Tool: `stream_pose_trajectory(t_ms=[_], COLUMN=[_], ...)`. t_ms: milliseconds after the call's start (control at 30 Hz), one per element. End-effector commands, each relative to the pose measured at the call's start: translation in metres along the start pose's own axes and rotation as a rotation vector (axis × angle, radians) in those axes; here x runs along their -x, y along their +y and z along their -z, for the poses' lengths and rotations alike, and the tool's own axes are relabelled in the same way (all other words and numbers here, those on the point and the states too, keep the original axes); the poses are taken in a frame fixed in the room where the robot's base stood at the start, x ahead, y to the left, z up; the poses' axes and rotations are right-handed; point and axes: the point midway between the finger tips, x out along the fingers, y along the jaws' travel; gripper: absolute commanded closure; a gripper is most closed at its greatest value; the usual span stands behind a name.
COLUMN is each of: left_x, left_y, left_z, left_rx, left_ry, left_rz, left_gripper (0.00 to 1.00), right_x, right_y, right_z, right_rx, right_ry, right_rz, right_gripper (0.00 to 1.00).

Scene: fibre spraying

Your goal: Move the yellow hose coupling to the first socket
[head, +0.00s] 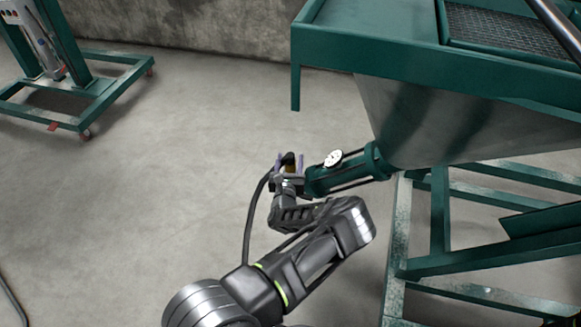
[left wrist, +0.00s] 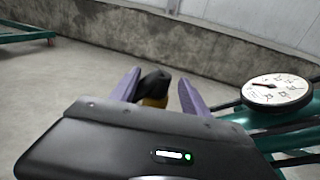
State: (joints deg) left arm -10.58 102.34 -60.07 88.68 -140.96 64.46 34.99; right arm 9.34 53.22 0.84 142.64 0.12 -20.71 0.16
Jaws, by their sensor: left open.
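The yellow hose coupling (head: 290,168) shows as a small yellow patch under a black hose end at the outlet of the green machine. In the left wrist view the yellow coupling (left wrist: 155,102) sits between the two purple fingers, with its black top above it and its lower part hidden by my gripper body. My left gripper (head: 289,162) is open, its fingers on either side of the coupling with gaps visible. I cannot make out the first socket. My right gripper is not in view.
A green pump tube with a round dial gauge (head: 333,158) stands just right of my left gripper, below the hopper (head: 440,120). A green wheeled frame (head: 100,95) stands at the back left. The floor between is clear.

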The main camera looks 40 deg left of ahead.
Motion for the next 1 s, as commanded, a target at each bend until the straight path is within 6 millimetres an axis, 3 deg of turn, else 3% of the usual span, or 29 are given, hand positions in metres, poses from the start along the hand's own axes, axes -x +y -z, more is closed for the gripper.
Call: stream_pose_trajectory(t_ms=[200,767,1000], left_x=[-0.019,-0.019,-0.019], left_y=[-0.001,-0.001,-0.001], left_z=[0.000,0.000,0.000], left_rx=[0.000,0.000,0.000], left_ry=[-0.001,-0.001,-0.001], left_rz=[0.001,0.000,0.000], left_gripper=[0.46,0.46,0.66], right_x=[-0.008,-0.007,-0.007], right_y=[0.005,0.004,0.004], right_z=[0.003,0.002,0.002], right_rx=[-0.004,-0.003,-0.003], right_ry=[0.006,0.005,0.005], right_rz=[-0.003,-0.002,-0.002], right_gripper=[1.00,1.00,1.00])
